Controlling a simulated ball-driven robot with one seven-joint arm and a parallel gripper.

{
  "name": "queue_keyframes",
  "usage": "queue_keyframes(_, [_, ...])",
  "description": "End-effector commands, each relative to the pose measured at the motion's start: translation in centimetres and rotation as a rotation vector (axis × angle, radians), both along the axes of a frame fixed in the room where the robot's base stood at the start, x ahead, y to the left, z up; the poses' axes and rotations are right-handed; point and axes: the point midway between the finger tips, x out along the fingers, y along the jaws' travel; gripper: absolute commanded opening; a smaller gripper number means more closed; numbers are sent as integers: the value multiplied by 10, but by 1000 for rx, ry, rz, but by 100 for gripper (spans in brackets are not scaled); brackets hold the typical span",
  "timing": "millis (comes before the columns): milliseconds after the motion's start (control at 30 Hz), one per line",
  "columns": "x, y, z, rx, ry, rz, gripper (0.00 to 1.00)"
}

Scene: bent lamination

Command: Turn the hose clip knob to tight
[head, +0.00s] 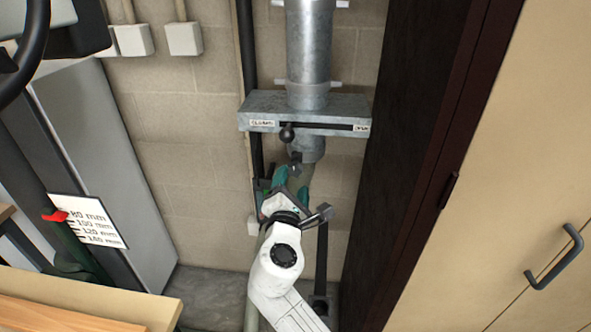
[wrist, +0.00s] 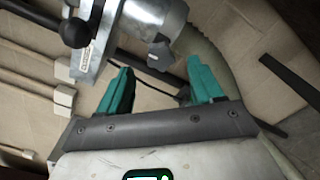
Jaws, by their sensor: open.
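The hose clip knob (head: 296,158) is a small dark grey piece on the side of the metal collar below the duct's gate. In the wrist view the knob (wrist: 160,52) sticks out from the shiny collar, beyond and between my fingertips. My gripper (head: 290,183) is open just below the knob in the head view. In the wrist view my gripper (wrist: 160,75) has its two teal fingers wide apart, with nothing between them. The knob looks clear of both fingers. The flexible hose (wrist: 215,40) runs from the collar past the right finger.
The gate box (head: 325,108) above has a black ball lever (head: 287,132) near its left label; the lever (wrist: 75,32) is at the wrist view's upper left. A dark panel (head: 410,130) stands close on the right. A block wall (head: 185,120) lies behind.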

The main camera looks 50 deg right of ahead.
Motion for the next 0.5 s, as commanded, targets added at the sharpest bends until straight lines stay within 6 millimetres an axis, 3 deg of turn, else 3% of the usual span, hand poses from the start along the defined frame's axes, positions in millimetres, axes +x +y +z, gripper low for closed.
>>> queue_keyframes(200, [24, -33, 1, 1, 0, -3, 66])
queue_keyframes(500, [40, -52, 0, 2, 0, -1, 66])
